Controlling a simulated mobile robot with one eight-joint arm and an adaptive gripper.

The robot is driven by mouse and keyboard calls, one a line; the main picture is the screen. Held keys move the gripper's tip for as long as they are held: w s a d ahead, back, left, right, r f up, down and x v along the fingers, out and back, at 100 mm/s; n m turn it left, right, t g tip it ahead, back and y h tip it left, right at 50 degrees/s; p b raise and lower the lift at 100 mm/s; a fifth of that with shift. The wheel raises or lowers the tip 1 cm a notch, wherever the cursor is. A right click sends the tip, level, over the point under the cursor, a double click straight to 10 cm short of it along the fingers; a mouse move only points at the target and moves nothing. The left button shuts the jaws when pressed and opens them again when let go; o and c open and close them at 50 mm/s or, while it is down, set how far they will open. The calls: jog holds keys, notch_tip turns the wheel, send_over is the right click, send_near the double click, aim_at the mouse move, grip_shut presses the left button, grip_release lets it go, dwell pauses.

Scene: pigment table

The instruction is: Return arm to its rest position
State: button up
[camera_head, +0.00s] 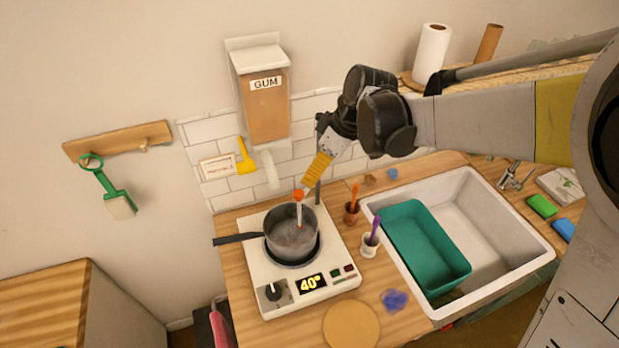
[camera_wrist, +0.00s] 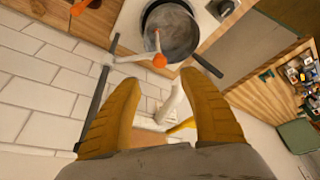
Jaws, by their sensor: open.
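My gripper (camera_head: 319,171) is above the back of the hot plate, close to the tiled wall. In the wrist view my gripper (camera_wrist: 160,98) shows two yellow fingers spread apart with nothing held between them. My arm reaches in from the right in the head view. A grey pot (camera_head: 284,243) with a dark handle stands on the white hot plate (camera_head: 262,297), whose display reads 40°. A white stick with an orange-red knob (camera_head: 298,195) stands in the pot, just below my fingertips; the wrist view also shows its orange knob (camera_wrist: 159,61).
A GUM dispenser (camera_head: 267,105) hangs on the wall behind the hot plate. A brown cup (camera_head: 351,215) and a white cup (camera_head: 369,246) stand to the right, beside a sink (camera_head: 505,275) with a green tub (camera_head: 447,262). A paper roll (camera_head: 432,52) stands at the back.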

jog(key=shift+r, duration=0.2)
dwell(0.3)
jog(key=s+d+f+m+t+h+b, duration=0.2)
jog(key=s+d+f+m+b, duration=0.5)
jog(key=d+b, duration=0.4)
jog(key=s+d+f+m+t+h+b, duration=0.2)
jog(key=s+d+f+m+t+b, duration=0.1)
jog(key=s+d+f+m+b, duration=0.4)
jog(key=s+d+f+b, duration=0.1)
jog(key=s+d+b, duration=0.2)
jog(key=s+d, duration=0.1)
jog(key=shift+d+f+t+b, duration=0.3)
jog(key=shift+f+t+b, duration=0.1)
jog(key=shift+s+a, duration=0.1)
jog(key=shift+a, duration=0.05)
dwell(0.5)
